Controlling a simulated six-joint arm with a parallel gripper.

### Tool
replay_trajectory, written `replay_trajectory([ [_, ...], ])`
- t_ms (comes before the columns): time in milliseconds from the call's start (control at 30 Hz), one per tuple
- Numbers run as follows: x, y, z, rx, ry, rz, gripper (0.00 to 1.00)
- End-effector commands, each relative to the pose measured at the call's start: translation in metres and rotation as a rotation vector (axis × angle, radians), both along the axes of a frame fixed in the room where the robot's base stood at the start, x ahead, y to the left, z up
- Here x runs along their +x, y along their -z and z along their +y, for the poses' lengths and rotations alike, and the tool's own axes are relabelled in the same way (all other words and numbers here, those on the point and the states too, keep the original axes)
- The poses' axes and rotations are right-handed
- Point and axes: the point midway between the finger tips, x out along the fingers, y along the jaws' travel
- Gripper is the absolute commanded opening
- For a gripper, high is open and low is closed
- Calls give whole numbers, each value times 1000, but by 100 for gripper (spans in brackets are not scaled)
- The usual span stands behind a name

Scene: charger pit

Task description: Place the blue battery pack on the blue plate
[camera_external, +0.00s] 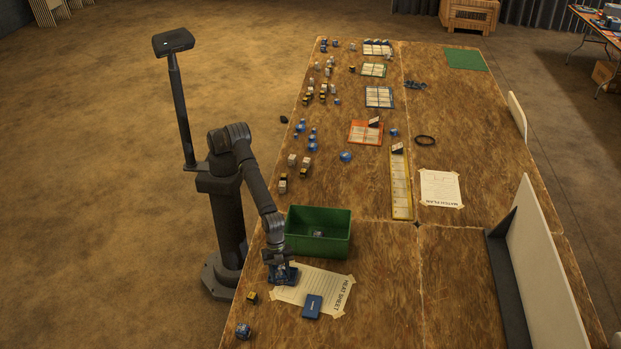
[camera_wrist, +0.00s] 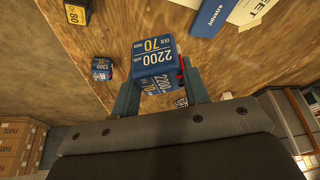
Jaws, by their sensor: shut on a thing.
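My gripper (camera_external: 281,270) is low over the near left part of the table, in front of the green bin. In the wrist view its fingers (camera_wrist: 158,82) are shut on a blue battery pack (camera_wrist: 153,52) with white and yellow "2200" and "70" markings. In the external view, blue shows at the fingers, but the pack's outline is unclear; I cannot tell whether it touches the table. Two blue-edged plates with white cells lie far up the table, one nearer (camera_external: 379,97) and one at the far end (camera_external: 376,47). I cannot tell which is the task's plate.
The green bin (camera_external: 318,243) stands just behind my gripper. A heat sheet (camera_external: 325,283) carries a flat blue box (camera_external: 312,306). Two loose packs (camera_external: 252,297) (camera_external: 243,331) lie nearby. Several loose packs line the left edge. Orange (camera_external: 360,138) and yellow (camera_external: 400,185) plates lie mid-table.

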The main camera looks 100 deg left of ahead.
Motion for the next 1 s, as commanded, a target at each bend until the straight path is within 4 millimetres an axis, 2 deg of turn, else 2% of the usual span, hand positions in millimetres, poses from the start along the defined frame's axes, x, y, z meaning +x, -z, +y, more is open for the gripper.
replay_trajectory([
  [133,12,2,-4,0,-20,-4,12],
  [233,26,11,-2,2,-24,-4,12],
  [600,105,58,11,0,-23,-5,12],
  [800,123,69,13,0,-21,-5,12],
  [900,125,72,13,0,-20,-5,12],
  [1000,124,84,14,1,-20,-3,12],
])
